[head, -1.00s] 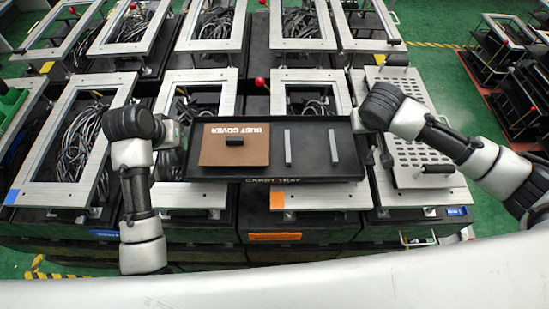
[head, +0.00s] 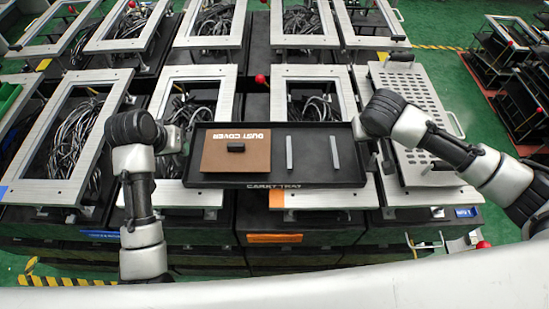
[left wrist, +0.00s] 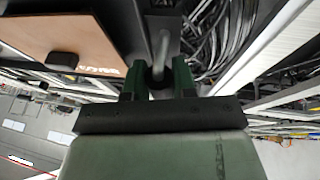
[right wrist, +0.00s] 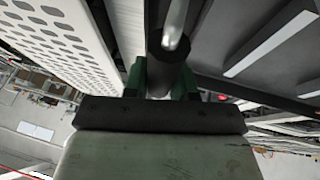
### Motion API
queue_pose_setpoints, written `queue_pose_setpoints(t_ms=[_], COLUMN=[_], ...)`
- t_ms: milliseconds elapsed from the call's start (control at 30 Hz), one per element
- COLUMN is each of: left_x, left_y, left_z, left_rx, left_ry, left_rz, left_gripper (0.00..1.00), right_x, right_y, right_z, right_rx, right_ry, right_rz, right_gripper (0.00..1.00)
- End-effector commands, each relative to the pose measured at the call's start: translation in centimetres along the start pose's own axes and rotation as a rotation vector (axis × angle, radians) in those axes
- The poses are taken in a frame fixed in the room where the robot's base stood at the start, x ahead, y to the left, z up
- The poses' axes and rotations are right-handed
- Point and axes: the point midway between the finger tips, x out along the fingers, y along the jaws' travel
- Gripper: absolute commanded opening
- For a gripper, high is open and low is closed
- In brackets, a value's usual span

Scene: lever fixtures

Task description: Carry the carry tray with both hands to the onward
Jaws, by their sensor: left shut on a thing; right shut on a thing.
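The black carry tray (head: 308,179) is held level above the fixtures, between my two arms. On it lie a brown dust cover (head: 222,155) with a small black block (head: 236,147) and two grey bars (head: 289,154). My left gripper (head: 180,143) is at the tray's left end; in the left wrist view its green-tipped jaws (left wrist: 158,80) are shut on the tray's handle. My right gripper (head: 360,130) is at the right end, mostly hidden by its own arm in the head view. In the right wrist view its jaws (right wrist: 163,78) are shut on the other handle.
Several silver-framed fixtures with cables inside, such as one at left (head: 68,140), stand in rows under and behind the tray. A perforated panel (head: 418,110) lies right of the tray. Red knobs (head: 260,79) stick up behind it. Green floor (head: 440,75) is free at right.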

Motion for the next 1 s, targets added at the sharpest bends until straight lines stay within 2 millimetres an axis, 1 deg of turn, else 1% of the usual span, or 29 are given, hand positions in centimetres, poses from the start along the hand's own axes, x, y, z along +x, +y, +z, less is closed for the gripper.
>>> queue_pose_setpoints(t_ms=[33, 67, 200, 467, 600, 667, 767, 900, 1000], left_x=[0.4, 0.3, 0.2, 0.2, -0.7, -1.5, -3.5, -7.0, -9.1], left_y=[-0.1, -0.1, 0.0, 0.0, -0.1, -0.1, -0.1, -0.1, -0.2], left_z=[0.1, 0.1, 0.1, 0.1, 0.0, 0.0, 0.0, -0.1, 0.0], left_rx=[0.001, 0.000, 0.000, 0.000, 0.000, 0.001, 0.002, 0.002, 0.006], left_ry=[0.003, 0.001, 0.000, 0.000, 0.003, 0.004, 0.006, 0.008, 0.006], left_rz=[0.001, 0.000, 0.000, 0.000, -0.001, -0.001, -0.001, -0.002, -0.008], left_gripper=[0.00, 0.29, 0.51, 0.52, 0.52, 0.52, 0.52, 0.52, 0.52], right_x=[0.4, 0.3, 0.2, 0.2, 0.2, 0.2, 0.2, 0.2, 0.2], right_y=[-0.1, -0.1, -0.1, 0.0, 0.0, 0.0, 0.0, 0.0, 0.0], right_z=[0.1, 0.1, 0.1, 0.1, 0.1, 0.1, 0.1, 0.1, 0.1], right_rx=[0.001, 0.000, 0.000, 0.000, 0.000, 0.000, 0.000, 0.000, 0.000], right_ry=[0.002, 0.000, 0.000, 0.000, 0.000, 0.000, 0.000, 0.000, 0.000], right_rz=[-0.001, 0.000, 0.000, 0.000, 0.000, 0.000, 0.000, 0.000, 0.000], right_gripper=[0.00, 0.29, 0.51, 0.52, 0.52, 0.52, 0.52, 0.52, 0.52])
